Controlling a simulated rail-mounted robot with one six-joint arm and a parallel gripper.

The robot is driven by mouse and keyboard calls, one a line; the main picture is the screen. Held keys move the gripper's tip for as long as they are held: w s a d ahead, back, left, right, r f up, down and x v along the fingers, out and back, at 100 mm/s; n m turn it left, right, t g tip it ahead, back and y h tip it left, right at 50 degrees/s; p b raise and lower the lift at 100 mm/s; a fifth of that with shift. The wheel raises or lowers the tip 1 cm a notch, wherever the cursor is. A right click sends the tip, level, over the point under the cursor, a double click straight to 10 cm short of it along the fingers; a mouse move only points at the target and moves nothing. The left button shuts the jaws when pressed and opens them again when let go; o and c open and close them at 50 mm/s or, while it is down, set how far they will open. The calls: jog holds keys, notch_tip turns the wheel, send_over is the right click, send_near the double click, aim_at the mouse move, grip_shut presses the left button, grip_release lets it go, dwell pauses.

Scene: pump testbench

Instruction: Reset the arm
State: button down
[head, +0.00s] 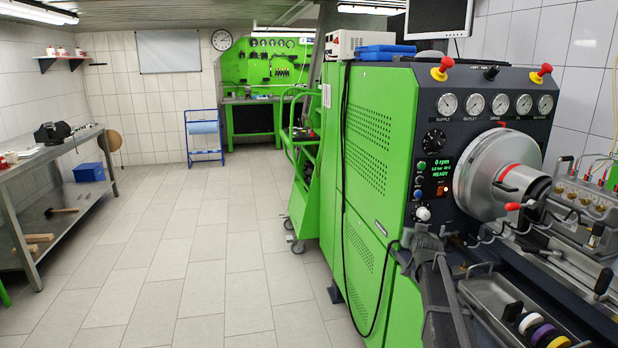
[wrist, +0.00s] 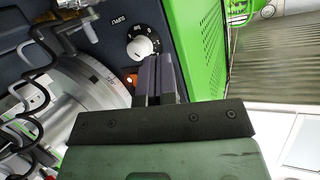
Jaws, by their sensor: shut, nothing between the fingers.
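My gripper (wrist: 158,60) shows in the wrist view with its two dark fingers together and nothing between them. Its fingertips lie close to a white-capped knob (wrist: 143,47) on the dark control panel. Whether they touch the knob I cannot tell. In the head view the panel (head: 465,85) is on the front of the green pump testbench (head: 378,150), and a white-capped knob (head: 423,213) shows low on it.
A large silver chuck (head: 490,170) stands out from the panel, with curved dark pipes beside it. A metal tray (head: 500,305) with coloured rolls is at the lower right. A steel workbench (head: 50,155) stands at the left. The tiled floor (head: 190,270) between is clear.

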jog(key=s+a+f+n+g+y+p, duration=0.1)
jog(key=s+a+f+g, duration=0.25)
jog(key=s, duration=0.45)
jog(key=s+a+f+n+g+y+p, duration=0.1)
jog(key=s+a+f+g, duration=0.2)
jog(key=s+a, duration=0.3)
jog(key=s+a+n+g+p, duration=0.1)
jog(key=s+a+g, duration=0.3)
jog(key=s, duration=0.9)
jog(key=s+a+r+g+p, duration=0.1)
jog(key=s+a, duration=0.5)
jog(key=s, duration=0.7)
jog(key=g+p, duration=0.1)
jog(key=g, duration=0.1)
jog(key=shift+s+n+g+y+p, duration=0.2)
jog(key=shift+n+g+y+p, duration=0.1)
jog(key=shift+n+g+p, duration=0.1)
